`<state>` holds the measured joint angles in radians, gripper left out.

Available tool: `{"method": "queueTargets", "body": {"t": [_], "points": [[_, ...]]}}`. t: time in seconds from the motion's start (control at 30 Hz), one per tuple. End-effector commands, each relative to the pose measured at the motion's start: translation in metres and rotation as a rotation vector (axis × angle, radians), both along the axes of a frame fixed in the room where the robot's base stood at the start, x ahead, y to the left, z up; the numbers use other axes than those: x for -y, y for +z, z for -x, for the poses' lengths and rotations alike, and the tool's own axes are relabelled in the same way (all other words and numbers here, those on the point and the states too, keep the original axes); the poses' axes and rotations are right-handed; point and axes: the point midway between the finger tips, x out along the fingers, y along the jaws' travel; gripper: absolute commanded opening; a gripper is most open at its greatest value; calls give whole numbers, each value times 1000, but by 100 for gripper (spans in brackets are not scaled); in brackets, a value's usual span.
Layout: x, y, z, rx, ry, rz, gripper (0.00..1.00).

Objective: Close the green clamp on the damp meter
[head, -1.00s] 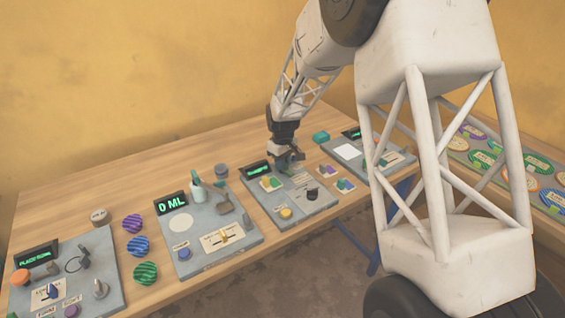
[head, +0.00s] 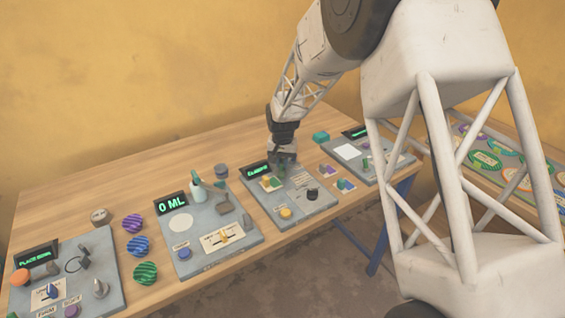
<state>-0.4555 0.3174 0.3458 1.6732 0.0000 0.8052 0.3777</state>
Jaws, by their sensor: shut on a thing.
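The damp meter appears to be the grey panel (head: 318,207) under my gripper, with a small green-lit display (head: 256,168) too small to read surely. My gripper (head: 284,168) points down at the panel's back part, right of the display. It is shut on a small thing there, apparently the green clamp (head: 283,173). The fingers hide most of it, so its angle cannot be told. A yellow-and-green pad (head: 271,184) lies just left of the fingers. A yellow button (head: 286,213) and a black knob (head: 312,194) sit at the panel's front.
Left stands a panel reading 0 ML (head: 172,203) with a bottle, and farther left another panel (head: 105,270) with knobs. Striped discs (head: 138,246) lie between them. Right are a panel with a white square (head: 347,151) and a teal block (head: 320,137). Bare wood lies behind.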

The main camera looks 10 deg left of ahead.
Motion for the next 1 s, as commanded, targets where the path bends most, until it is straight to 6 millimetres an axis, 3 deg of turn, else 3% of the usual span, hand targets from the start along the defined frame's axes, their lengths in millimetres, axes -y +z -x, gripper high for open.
{"method": "queueTargets", "body": {"t": [0.5, 1.0], "points": [[0, 1, 0, 1, -403, -1, 0], [0, 1, 0, 1, -487, -1, 0]]}}
